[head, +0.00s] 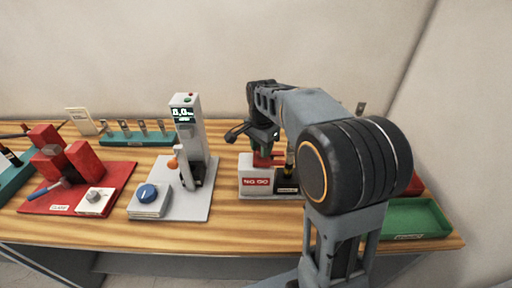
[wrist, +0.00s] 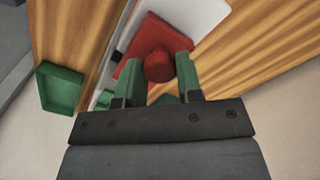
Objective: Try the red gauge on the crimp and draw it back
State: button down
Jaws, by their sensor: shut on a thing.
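The red gauge shows in the wrist view as a round red knob (wrist: 159,67) between the two green fingers of my gripper (wrist: 158,72), which is shut on it. In the head view my gripper (head: 264,143) is over the white block (head: 257,176) with a red NO GO label, and a bit of red shows just below the fingers. The gauge's lower end is hidden, so I cannot tell whether it is in the block. I cannot make out the crimp to be gauged.
A yellow and black piece (head: 290,168) stands right beside the NO GO block, partly behind my arm. A green tray (head: 412,218) is at the right. A grey press (head: 190,140), a red crimping fixture (head: 65,160) and a teal rack (head: 137,138) stand to the left.

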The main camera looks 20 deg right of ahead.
jog(key=shift+s+d, duration=0.1)
jog(key=shift+d, duration=0.2)
jog(key=c, duration=0.8)
grip_release()
notch_tip(320, 180, up, 14)
jog(key=shift+f, duration=0.1)
